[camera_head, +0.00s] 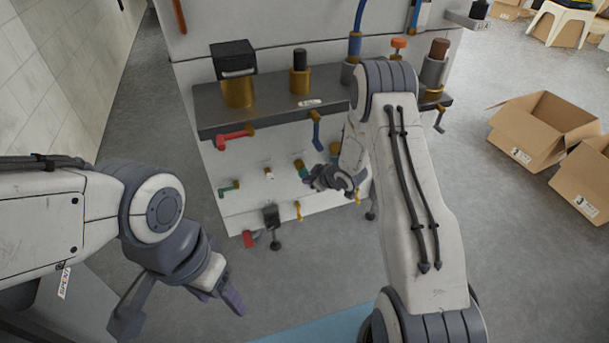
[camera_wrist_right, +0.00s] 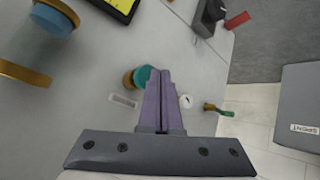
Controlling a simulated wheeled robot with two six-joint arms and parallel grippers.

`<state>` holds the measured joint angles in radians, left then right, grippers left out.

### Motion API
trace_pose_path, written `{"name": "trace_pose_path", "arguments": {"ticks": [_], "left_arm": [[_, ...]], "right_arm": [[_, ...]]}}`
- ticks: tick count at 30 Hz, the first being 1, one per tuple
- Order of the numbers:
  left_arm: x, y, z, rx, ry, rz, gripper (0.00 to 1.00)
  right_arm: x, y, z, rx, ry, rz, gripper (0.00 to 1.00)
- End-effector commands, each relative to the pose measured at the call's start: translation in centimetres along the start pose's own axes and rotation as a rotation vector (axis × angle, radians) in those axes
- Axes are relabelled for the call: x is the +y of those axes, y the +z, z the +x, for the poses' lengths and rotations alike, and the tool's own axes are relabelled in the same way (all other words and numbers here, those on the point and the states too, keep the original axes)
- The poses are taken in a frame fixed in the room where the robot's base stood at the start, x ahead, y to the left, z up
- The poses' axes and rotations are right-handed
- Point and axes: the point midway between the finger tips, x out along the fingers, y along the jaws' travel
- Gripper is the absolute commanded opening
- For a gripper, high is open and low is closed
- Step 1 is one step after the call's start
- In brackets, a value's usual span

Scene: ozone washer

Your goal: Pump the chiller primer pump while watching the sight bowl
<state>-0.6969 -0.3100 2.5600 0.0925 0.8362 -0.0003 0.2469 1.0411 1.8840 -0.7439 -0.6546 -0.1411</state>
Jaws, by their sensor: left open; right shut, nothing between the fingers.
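The white machine panel (camera_head: 255,208) stands ahead of me. On it are a teal knob with a brass collar (camera_head: 301,167), a small white button (camera_head: 268,173) and a green-handled valve (camera_head: 230,187). I cannot tell which part is the primer pump or the sight bowl. My right gripper (camera_head: 324,178) is at the panel, just right of the teal knob. In the right wrist view its fingers (camera_wrist_right: 160,85) are shut and empty, their tips beside the teal knob (camera_wrist_right: 142,76); contact is unclear. My left gripper (camera_head: 222,288) is open, low and left, away from the panel.
A grey shelf (camera_head: 275,112) with brass-based fittings juts out above the panel; a red handle (camera_head: 236,138) and a blue lever (camera_head: 318,136) hang below it. A black fitting with a red pedal (camera_head: 249,239) sits low. Open cardboard boxes (camera_head: 535,125) stand at right.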

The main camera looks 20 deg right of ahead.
Motion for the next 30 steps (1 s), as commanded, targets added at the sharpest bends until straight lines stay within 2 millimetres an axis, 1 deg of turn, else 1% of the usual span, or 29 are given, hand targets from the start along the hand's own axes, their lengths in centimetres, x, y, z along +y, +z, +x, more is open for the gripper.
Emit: {"name": "trace_pose_path", "arguments": {"ticks": [3, 15, 30], "left_arm": [[0.0, 0.0, -0.1, 0.0, 0.0, 0.0, 0.64], [0.0, 0.0, -0.1, 0.0, 0.0, 0.0, 0.64], [0.0, 0.0, -0.3, 0.0, 0.0, 0.0, 0.64]], "right_arm": [[-0.2, 0.2, -0.3, 0.0, 0.0, 0.002, 0.0], [-0.4, 0.5, -0.6, -0.003, -0.001, 0.002, 0.0], [-2.7, 2.8, -3.7, -0.004, -0.001, 0.002, 0.0]]}}
